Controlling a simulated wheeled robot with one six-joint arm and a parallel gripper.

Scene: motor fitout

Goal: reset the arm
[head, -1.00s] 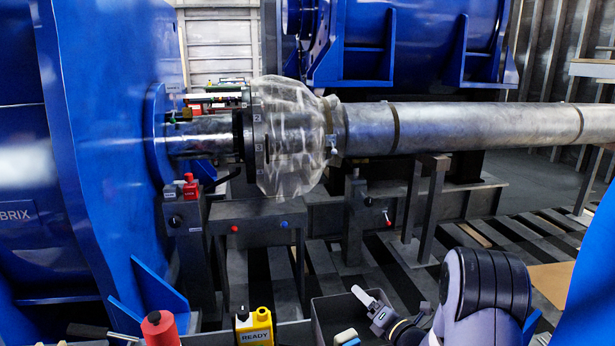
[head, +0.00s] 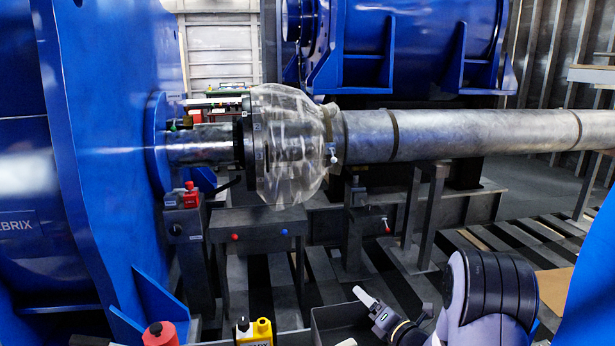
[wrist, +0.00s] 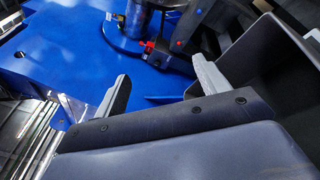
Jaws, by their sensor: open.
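My gripper (head: 366,299) shows low in the head view, right of centre, beside my dark-banded arm link. One pale finger points up and left over a dark grey bin (head: 340,312). In the wrist view my gripper (wrist: 160,90) has its two grey fingers wide apart, with nothing between them. The blue motor housing (wrist: 70,45) lies beyond the fingers in that view. The bin wall (wrist: 275,65) is close to the right finger; I cannot tell whether they touch.
A steel shaft (head: 480,132) runs right from a clear cover (head: 290,145) by the blue housing (head: 110,120). A grey stand with a red switch (head: 190,198) stands below. A red-topped container (head: 160,335) and a yellow one (head: 262,331) are at the front edge.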

